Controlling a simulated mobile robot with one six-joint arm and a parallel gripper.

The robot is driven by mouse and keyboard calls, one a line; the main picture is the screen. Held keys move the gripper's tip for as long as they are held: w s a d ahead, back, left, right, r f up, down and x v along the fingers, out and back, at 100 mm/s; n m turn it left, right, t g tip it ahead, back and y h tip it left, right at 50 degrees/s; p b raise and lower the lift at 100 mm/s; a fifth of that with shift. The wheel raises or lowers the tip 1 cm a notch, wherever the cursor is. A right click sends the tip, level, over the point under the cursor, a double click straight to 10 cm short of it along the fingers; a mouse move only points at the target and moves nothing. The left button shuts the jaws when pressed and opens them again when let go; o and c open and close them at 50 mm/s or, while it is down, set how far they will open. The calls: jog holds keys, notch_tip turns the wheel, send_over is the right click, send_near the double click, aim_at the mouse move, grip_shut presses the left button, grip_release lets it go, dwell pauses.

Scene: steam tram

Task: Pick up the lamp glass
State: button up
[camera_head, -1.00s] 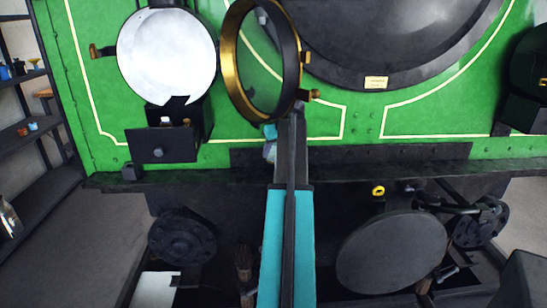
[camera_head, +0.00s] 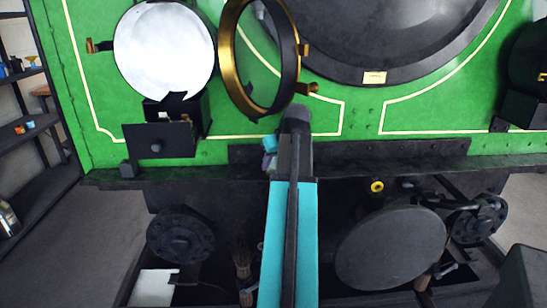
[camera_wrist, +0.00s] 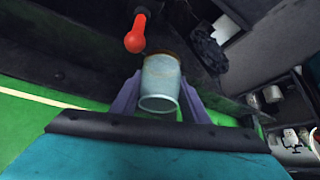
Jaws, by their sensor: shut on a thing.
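The lamp glass (camera_wrist: 160,82) is a pale, see-through cup-like cylinder in the wrist view. It sits between the two grey-violet fingers of my gripper (camera_wrist: 158,95), which is shut on it. In the head view my gripper (camera_head: 269,152) is mostly hidden behind my own arm, in front of the green tram front below the brass ring. The glass cannot be made out clearly there. An open headlamp with a round white face (camera_head: 164,50) and a brass-rimmed ring (camera_head: 230,60) beside it are at the upper left.
A dark ledge (camera_head: 400,170) runs across the tram front. Below it are a round buffer plate (camera_head: 390,248) and a yellow ring (camera_head: 377,186). A red knob (camera_wrist: 134,42) stands close to the glass in the wrist view. Shelves (camera_head: 35,130) are at the far left.

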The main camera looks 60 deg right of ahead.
jog(key=s+a, duration=0.4)
jog(key=a, duration=0.2)
jog(key=shift+s+a, duration=0.2)
jog(key=shift+s, duration=0.05)
jog(key=shift+w, duration=0.1)
dwell(0.5)
